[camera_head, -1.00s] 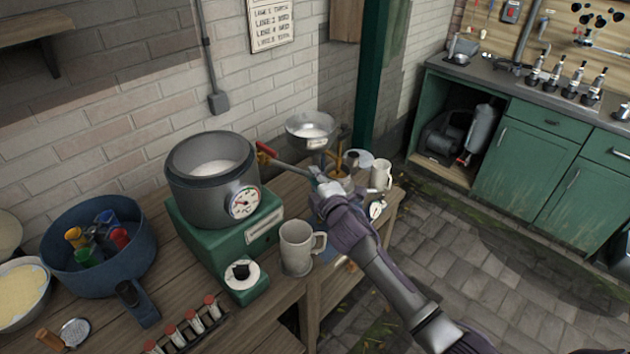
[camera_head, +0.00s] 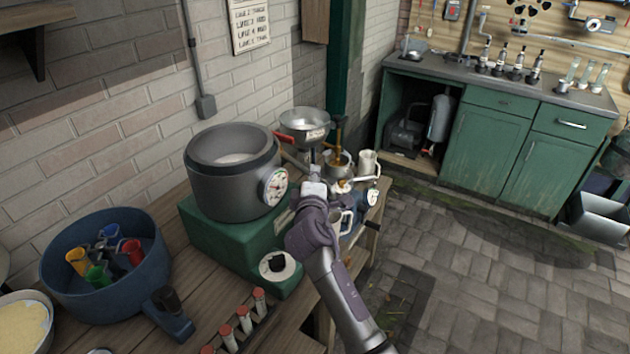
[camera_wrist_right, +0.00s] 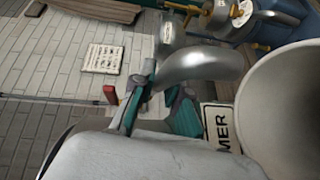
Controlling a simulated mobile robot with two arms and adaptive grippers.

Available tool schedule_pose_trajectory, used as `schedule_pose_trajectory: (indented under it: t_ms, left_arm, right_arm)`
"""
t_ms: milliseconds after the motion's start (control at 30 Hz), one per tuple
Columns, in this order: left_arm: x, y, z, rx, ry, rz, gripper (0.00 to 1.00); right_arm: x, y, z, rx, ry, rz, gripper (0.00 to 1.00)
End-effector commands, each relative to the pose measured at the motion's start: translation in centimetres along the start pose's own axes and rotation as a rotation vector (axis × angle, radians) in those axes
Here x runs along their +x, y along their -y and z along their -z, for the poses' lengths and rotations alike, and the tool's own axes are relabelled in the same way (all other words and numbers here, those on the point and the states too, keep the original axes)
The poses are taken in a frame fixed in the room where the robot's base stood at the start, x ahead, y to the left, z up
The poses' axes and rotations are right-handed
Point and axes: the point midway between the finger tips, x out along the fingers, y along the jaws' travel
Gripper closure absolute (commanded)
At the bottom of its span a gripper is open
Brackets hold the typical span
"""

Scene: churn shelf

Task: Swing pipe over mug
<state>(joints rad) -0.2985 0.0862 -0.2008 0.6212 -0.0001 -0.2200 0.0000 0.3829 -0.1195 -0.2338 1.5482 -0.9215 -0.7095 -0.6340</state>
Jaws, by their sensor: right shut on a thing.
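My right gripper (camera_head: 313,188) is shut on the silver pipe, near the pot's right side. In the right wrist view the curved pipe (camera_wrist_right: 205,70) runs to the teal fingers (camera_wrist_right: 155,110). The pale mug is mostly hidden behind my wrist in the head view, with its handle side (camera_head: 346,222) showing at the right. In the wrist view a large pale round wall (camera_wrist_right: 287,110), likely the mug, fills the right edge close to the fingers. I cannot tell whether the pipe's end is above the mug's opening. My left gripper is not in view.
A grey pot (camera_head: 230,190) with a dial sits on a green base (camera_head: 215,232). A steel bowl (camera_head: 304,128) and a cream jug (camera_head: 368,163) stand behind the gripper. A blue tub (camera_head: 60,270) and red-capped tubes (camera_head: 243,318) are at left and front. Open floor lies right.

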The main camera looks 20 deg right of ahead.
Motion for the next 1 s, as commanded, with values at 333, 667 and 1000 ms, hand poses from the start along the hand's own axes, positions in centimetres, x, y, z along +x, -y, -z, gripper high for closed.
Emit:
schedule_pose_trajectory:
  t_ms: [333, 667, 1000]
  left_arm:
    - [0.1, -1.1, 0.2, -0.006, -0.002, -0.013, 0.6]
    - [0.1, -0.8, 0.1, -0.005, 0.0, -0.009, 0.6]
    - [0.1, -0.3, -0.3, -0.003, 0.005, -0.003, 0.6]
  right_arm:
    - [0.0, 0.1, 0.2, 0.002, 0.0, 0.002, 1.0]
    - [0.0, 0.0, 0.1, 0.001, 0.0, 0.001, 0.6]
    - [-1.2, 0.1, 0.1, 0.001, 0.0, 0.001, 0.6]
